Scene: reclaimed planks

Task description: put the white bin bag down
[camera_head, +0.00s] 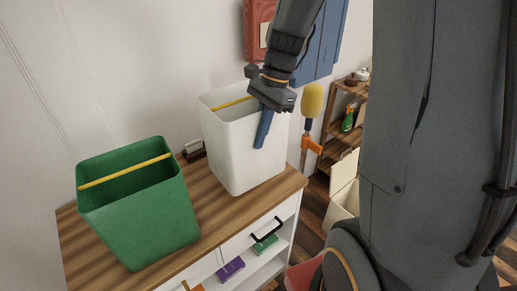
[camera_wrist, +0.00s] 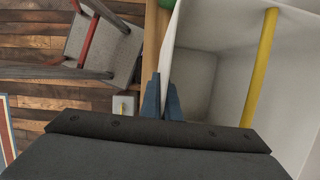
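The white bin (camera_head: 245,150), which looks like a rigid open container with a yellow bar (camera_head: 232,103) across its mouth, is over the right part of the wooden cabinet top (camera_head: 215,210). It is about upright; I cannot tell whether its base touches the wood. My gripper (camera_head: 264,128) is at its front rim, with one blue finger down the outside. In the wrist view my gripper (camera_wrist: 163,98) has a finger on each side of the white bin's wall (camera_wrist: 205,85), closed on it. The bin looks empty inside.
A green bin (camera_head: 140,205) with a yellow bar stands on the cabinet top at left. A small dark item (camera_head: 193,149) lies behind, between the bins. A yellow-headed tool (camera_head: 312,100) and a shelf (camera_head: 347,115) are at right. A grey chair (camera_wrist: 100,45) stands on the plank floor.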

